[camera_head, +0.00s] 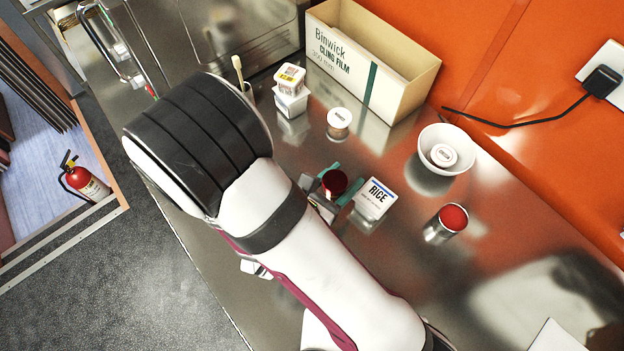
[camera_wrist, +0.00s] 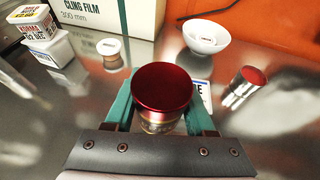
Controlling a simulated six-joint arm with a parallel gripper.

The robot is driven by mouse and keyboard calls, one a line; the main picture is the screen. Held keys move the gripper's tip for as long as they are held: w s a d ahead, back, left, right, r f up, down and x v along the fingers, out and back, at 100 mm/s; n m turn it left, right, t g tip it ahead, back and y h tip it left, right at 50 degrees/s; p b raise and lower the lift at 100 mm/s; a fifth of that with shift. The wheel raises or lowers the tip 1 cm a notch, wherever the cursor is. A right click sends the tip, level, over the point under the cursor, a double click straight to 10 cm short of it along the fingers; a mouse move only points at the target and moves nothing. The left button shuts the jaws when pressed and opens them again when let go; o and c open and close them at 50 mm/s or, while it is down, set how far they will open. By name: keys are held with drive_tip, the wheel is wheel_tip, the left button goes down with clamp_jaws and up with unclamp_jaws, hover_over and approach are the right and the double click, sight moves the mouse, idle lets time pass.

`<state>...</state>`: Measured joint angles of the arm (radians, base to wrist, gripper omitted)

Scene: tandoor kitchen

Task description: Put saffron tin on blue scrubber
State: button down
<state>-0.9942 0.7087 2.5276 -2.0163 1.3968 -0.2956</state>
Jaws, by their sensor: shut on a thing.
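My gripper (camera_wrist: 160,108) has teal fingers and is shut on a round tin with a glossy dark red lid (camera_wrist: 164,86). This tin also shows between the fingers in the head view (camera_head: 335,181), with its lid facing up. I cannot read a label on it, so I cannot tell for sure that it is the saffron tin. I cannot tell whether its bottom touches the counter. A second, silver tin with a red top (camera_head: 453,217) stands apart to the right. I see no blue scrubber in either view; my arm hides part of the counter.
A white rice box (camera_head: 374,199) stands close right of my gripper. Behind are a white-lidded jar (camera_head: 339,119), stacked tubs (camera_head: 290,90) and a cling film box (camera_head: 370,65). A white bowl (camera_head: 459,139) holds a small round container.

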drive_tip(key=w+a+r+n+t+y, duration=0.1)
drive_tip(key=w+a+r+n+y, duration=0.3)
drive_tip(key=a, duration=0.5)
drive_tip(key=w+a+r+n+y, duration=0.1)
drive_tip(key=w+a+r+y, duration=0.1)
drive_tip(key=w+a, duration=0.5)
drive_tip(key=w+a+r+n+t+y, duration=0.1)
drive_tip(key=w+a+r+n+y, duration=0.25)
drive_tip(key=a, duration=0.75)
drive_tip(key=shift+m, duration=0.35)
drive_tip(key=s+a+f, duration=0.1)
drive_tip(key=a+f, duration=0.2)
drive_tip(key=s+a+f, duration=0.1)
drive_tip(key=a+f, duration=0.3)
drive_tip(key=s+a+f, duration=0.1)
drive_tip(key=a+f, duration=0.2)
drive_tip(key=shift+s+a+f, duration=0.25)
drive_tip(key=shift+s+f, duration=0.05)
drive_tip(key=shift+s, duration=0.1)
drive_tip(key=shift+f, duration=0.35)
drive_tip(key=shift+c, duration=1.2)
unclamp_jaws()
drive_tip(key=shift+f, duration=0.1)
